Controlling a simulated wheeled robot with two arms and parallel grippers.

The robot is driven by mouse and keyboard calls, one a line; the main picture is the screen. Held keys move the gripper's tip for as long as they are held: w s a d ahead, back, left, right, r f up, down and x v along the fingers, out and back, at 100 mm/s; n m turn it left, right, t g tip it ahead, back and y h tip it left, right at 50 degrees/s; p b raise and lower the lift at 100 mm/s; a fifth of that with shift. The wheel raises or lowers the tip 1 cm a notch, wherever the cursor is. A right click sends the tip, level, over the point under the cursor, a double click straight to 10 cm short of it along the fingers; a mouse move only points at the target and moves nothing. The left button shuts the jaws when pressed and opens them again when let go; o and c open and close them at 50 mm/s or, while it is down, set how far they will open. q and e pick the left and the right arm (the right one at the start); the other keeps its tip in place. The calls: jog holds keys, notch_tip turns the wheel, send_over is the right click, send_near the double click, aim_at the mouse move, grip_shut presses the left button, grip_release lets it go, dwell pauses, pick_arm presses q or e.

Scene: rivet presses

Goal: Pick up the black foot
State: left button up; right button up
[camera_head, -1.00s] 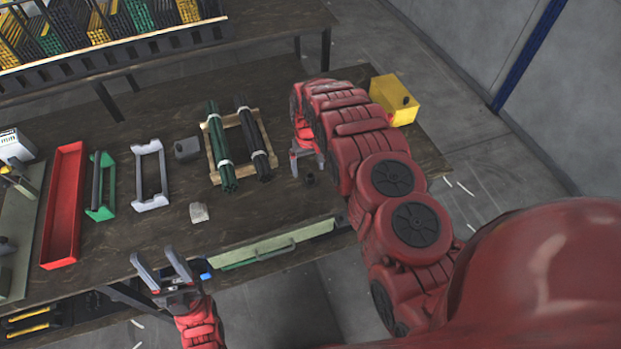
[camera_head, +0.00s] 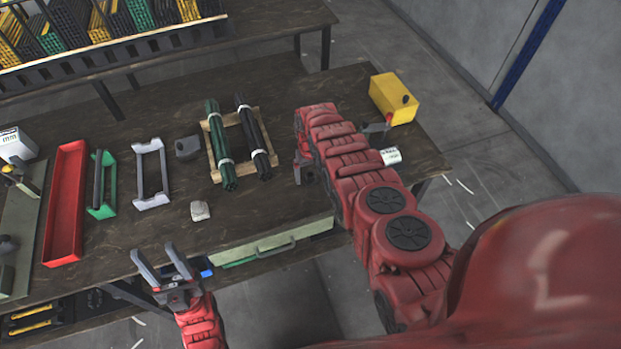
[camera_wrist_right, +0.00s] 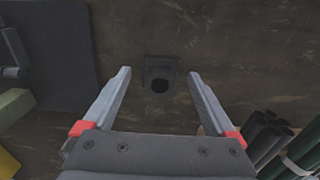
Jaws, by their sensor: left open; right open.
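The black foot (camera_wrist_right: 160,74) is a small dark square block with a round hole, resting on the brown bench top in the right wrist view. My right gripper (camera_wrist_right: 160,78) is open, its two grey fingers pointing toward the foot with one on each side in the picture. I cannot tell how far above the foot the fingertips are. In the head view my right gripper (camera_head: 300,174) and arm hide the foot. My left gripper (camera_head: 153,251) is open and empty near the bench's front edge.
Dark green and black rod bundles (camera_head: 218,150) lie on a wooden rack (camera_head: 213,168) left of my right gripper. A yellow box (camera_head: 393,97) and a white-labelled item (camera_head: 390,155) stand to the right. A grey frame (camera_head: 151,172), green frame (camera_head: 101,185) and red tray (camera_head: 67,205) are further left.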

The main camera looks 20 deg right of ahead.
jog(key=c, duration=1.4)
jog(key=shift+r, duration=0.1)
